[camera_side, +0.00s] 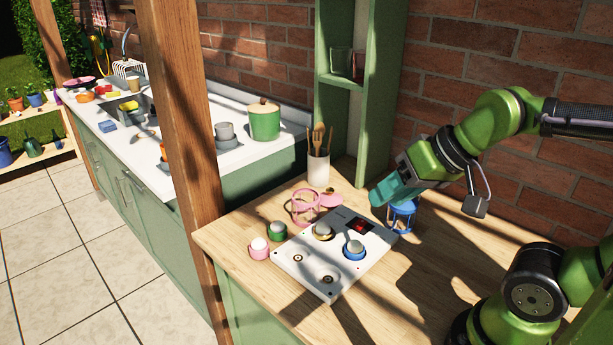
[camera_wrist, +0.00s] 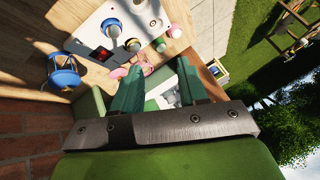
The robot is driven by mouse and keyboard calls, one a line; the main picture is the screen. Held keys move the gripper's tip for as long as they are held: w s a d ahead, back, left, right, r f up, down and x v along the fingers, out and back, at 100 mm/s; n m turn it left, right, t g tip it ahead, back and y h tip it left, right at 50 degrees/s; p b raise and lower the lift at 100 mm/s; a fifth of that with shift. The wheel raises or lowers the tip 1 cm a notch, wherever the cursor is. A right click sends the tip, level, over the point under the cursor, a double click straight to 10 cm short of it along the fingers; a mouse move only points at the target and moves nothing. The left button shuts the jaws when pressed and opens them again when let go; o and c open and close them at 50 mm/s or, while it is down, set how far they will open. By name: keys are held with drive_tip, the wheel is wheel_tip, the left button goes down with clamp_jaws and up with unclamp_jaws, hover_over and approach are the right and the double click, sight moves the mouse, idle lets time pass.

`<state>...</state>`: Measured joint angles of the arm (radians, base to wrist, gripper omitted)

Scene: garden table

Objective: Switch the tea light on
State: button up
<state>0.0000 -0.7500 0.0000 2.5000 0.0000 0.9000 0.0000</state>
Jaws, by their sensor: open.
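The white board (camera_side: 307,268) lies on the wooden table and has several round spots. A tea light with a gold rim (camera_side: 323,231) and one with a blue rim (camera_side: 354,249) sit on it. A green tea light (camera_side: 277,231) and a pink tea light (camera_side: 259,248) stand on the table beside the board's left edge. I cannot tell whether any is lit. A blue lantern frame (camera_side: 402,215) stands behind the board; it also shows in the wrist view (camera_wrist: 63,77). My gripper (camera_wrist: 160,68) is open and empty, above the table near the blue lantern.
A pink lantern frame (camera_side: 305,207) and a pink lid (camera_side: 331,199) are behind the board. A white utensil cup (camera_side: 318,171) stands by the green shelf (camera_side: 375,100). A wooden post (camera_side: 185,110) rises at the left table edge. The table's right side is mostly clear.

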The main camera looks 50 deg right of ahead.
drive_tip(key=shift+f, duration=0.35)
drive_tip(key=c, duration=0.4)
drive_tip(key=shift+w+a+f+g, duration=0.1)
drive_tip(key=shift+w+f+g, duration=0.3)
drive_tip(key=shift+w, duration=0.15)
drive_tip(key=shift+w+f+g, duration=0.25)
drive_tip(key=shift+w+g, duration=0.15)
drive_tip(key=shift+w, duration=0.15)
clamp_jaws()
drive_tip(key=n+g+h, duration=0.2)
drive_tip(key=n+g, duration=0.2)
drive_tip(key=g, duration=0.2)
approach(278, 222)
drive_tip(key=shift+s+a+f, duration=0.25)
drive_tip(key=shift+s+f, duration=0.55)
drive_tip(key=shift+s, duration=0.15)
drive_tip(key=shift+w+d+r+n+t, duration=0.15)
drive_tip(key=shift+w+r+n+t, duration=0.15)
drive_tip(key=shift+w+r, duration=0.55)
drive_tip(key=shift+f, duration=2.95)
